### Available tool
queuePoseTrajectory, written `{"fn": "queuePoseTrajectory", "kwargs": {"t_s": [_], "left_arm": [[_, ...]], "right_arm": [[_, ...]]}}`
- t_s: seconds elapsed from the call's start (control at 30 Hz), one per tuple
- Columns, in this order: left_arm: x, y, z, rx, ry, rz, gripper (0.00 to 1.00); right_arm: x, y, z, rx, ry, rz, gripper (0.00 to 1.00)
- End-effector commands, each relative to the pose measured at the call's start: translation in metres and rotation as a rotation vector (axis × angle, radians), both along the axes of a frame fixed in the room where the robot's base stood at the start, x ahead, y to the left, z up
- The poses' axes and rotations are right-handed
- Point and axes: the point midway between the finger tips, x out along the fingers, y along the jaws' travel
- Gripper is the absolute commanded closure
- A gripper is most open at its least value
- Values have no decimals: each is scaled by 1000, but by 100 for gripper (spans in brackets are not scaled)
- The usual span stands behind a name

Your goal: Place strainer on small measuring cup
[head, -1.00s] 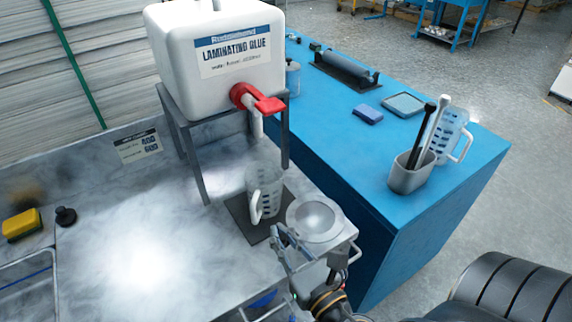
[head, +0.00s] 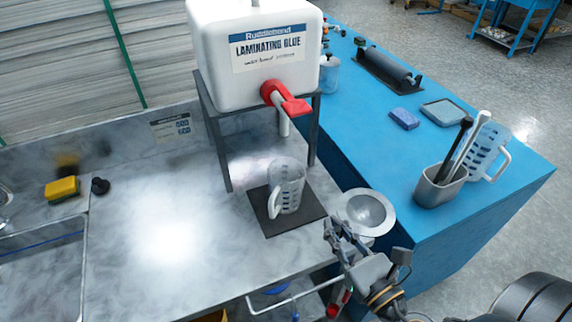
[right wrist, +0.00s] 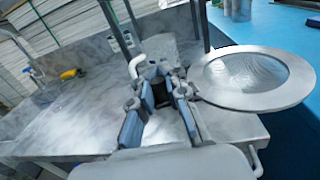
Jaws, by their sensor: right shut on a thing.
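The strainer (head: 366,212), a round metal bowl with a wide flat rim, is at the right of my right gripper (head: 338,240). The gripper is shut on its edge or short handle; the exact grip is hard to see. The strainer also shows at the right in the right wrist view (right wrist: 250,76), beside the fingers (right wrist: 160,98). The small measuring cup (head: 288,186), clear with a white handle, stands upright on a dark mat (head: 262,222) under the red tap. The strainer is to the right of the cup, apart from it. My left gripper is out of view.
A white glue tank (head: 255,60) with a red tap (head: 286,98) stands on a metal frame above the cup. A blue table (head: 385,150) holds a larger measuring jug (head: 488,150) and a metal holder (head: 438,188). The grey counter (head: 150,250) left of the mat is clear.

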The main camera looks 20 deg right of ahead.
Motion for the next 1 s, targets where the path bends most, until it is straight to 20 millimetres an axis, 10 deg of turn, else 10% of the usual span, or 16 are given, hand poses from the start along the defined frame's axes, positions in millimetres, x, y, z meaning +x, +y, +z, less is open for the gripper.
{"fn": "queuePoseTrajectory", "kwargs": {"t_s": [0.7, 1.0], "left_arm": [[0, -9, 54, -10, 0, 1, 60], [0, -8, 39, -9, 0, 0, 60]], "right_arm": [[-34, -1, 80, -3, 1, 469, 100], [-21, 15, 81, 2, -7, 520, 100]]}}
